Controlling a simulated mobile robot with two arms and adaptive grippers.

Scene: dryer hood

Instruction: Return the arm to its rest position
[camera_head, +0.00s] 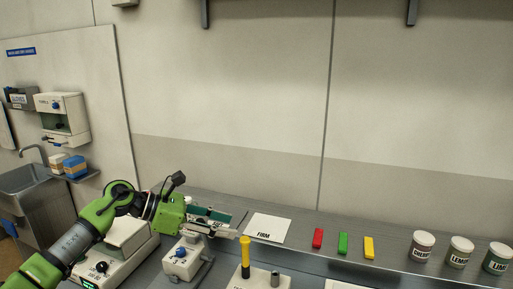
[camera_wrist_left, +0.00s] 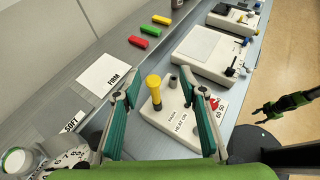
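My left arm comes in from the left in the head view and its left gripper (camera_head: 210,224) hangs over the bench, near the card marked FIRM (camera_head: 267,227). In the left wrist view the two teal fingers of the left gripper (camera_wrist_left: 163,74) stand wide apart, with nothing held between them. Beyond the fingers is a white box (camera_wrist_left: 180,118) with a yellow-topped peg, apart from them.
A yellow-topped peg (camera_head: 245,257) rises just right of the left gripper. A blue-knobbed device (camera_head: 182,262) and a larger device with a green display (camera_head: 108,262) stand below the arm. Red (camera_head: 318,238), green and yellow blocks and several labelled jars lie to the right.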

